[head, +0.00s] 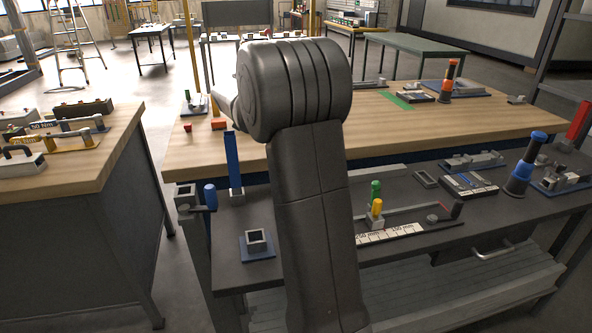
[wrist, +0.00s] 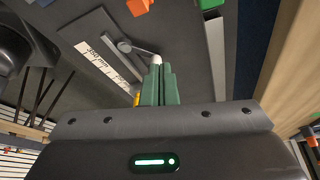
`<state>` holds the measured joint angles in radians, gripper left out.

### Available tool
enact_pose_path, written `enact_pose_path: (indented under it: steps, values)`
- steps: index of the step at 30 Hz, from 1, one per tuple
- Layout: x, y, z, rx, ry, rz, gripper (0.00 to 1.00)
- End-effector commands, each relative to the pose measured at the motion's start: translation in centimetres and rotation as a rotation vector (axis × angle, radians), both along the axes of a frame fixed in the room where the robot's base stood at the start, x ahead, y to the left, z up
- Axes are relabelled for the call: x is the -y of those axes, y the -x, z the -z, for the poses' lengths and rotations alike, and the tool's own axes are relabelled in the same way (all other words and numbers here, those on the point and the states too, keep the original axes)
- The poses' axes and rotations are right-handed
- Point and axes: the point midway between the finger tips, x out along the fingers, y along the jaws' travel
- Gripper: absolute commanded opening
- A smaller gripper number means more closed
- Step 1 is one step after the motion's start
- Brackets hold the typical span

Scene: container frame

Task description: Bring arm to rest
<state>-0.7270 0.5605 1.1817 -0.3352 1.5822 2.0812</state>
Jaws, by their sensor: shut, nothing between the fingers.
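My arm (head: 310,200) rises through the middle of the head view, with its rounded dark joint at the top. My gripper is hidden behind the arm there. In the wrist view my gripper (wrist: 158,75) shows as green fingers that are together, with nothing seen held between them. A dark plate with a white scale strip (wrist: 108,62) and a lever lies beyond the fingertips. The gap between the fingertips and the lever's pale end cannot be judged.
The dark lower bench (head: 400,262) holds a ruler fixture (head: 390,233), a blue post (head: 233,165), a small square holder (head: 257,245) and a black-and-blue tool (head: 525,165). A wooden table (head: 400,125) stands behind it. Another workbench (head: 60,180) stands left, across a floor gap.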

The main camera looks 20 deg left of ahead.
Motion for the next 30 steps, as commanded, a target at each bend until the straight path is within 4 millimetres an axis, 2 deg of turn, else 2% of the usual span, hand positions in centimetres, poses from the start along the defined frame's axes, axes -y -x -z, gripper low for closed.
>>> enact_pose_path:
  steps: [6, 17, 23, 30]
  values:
    - [-0.5, 0.1, -1.1, -0.001, 0.0, -0.001, 0.0]
    - [-0.4, 0.1, -0.8, -0.001, 0.0, -0.001, 0.0]
    - [0.6, -0.1, 1.4, -0.002, 0.003, 0.001, 0.0]
    - [2.2, -0.3, 5.4, -0.003, 0.003, 0.0, 0.0]
